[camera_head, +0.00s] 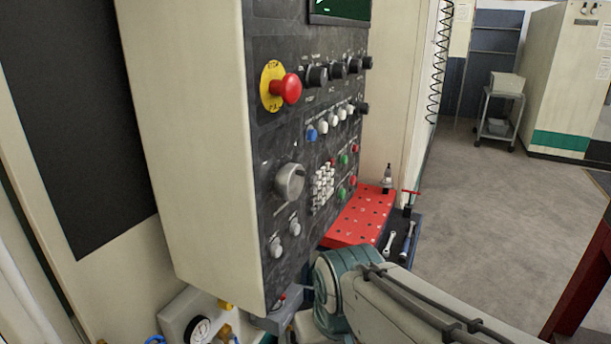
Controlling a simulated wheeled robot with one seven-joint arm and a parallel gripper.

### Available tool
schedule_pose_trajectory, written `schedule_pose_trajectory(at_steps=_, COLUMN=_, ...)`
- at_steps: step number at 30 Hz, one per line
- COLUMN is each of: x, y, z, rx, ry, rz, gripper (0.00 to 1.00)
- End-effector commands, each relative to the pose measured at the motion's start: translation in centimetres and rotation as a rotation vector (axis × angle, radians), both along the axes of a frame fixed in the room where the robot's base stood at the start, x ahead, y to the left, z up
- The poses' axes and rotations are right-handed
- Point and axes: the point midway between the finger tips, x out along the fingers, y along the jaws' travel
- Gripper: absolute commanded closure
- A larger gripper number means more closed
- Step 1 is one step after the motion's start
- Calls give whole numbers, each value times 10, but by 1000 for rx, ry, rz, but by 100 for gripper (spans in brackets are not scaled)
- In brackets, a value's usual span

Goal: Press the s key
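A machine control panel (274,145) with a dark face stands in the middle of the view, seen at a steep angle. A small keypad (322,188) of several white keys sits low on its right half. The letters on the keys are too small to read, so I cannot tell which is the s key. My arm comes in from the lower right, below the panel. My gripper is not in view.
A red emergency stop button (288,88) on a yellow disc, a large grey dial (290,183) and several knobs jut from the panel. A red perforated tray (352,236) with tools beside it lies right of the panel. Open floor (500,215) lies further right.

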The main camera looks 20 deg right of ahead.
Motion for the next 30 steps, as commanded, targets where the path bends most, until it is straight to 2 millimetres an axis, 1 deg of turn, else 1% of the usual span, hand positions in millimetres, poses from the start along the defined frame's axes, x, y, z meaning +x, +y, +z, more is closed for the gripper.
schedule_pose_trajectory(at_steps=13, x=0, y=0, z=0, rx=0, ry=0, rz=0, gripper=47)
schedule_pose_trajectory(at_steps=14, x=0, y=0, z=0, rx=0, ry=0, rz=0, gripper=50)
schedule_pose_trajectory(at_steps=15, x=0, y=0, z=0, rx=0, ry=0, rz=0, gripper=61)
schedule_pose_trajectory(at_steps=17, x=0, y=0, z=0, rx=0, ry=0, rz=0, gripper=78)
schedule_pose_trajectory(at_steps=18, x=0, y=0, z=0, rx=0, ry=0, rz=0, gripper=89)
schedule_pose_trajectory(at_steps=19, x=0, y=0, z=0, rx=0, ry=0, rz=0, gripper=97)
schedule_pose_trajectory(at_steps=20, x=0, y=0, z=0, rx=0, ry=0, rz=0, gripper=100)
schedule_pose_trajectory(at_steps=30, x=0, y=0, z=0, rx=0, ry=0, rz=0, gripper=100)
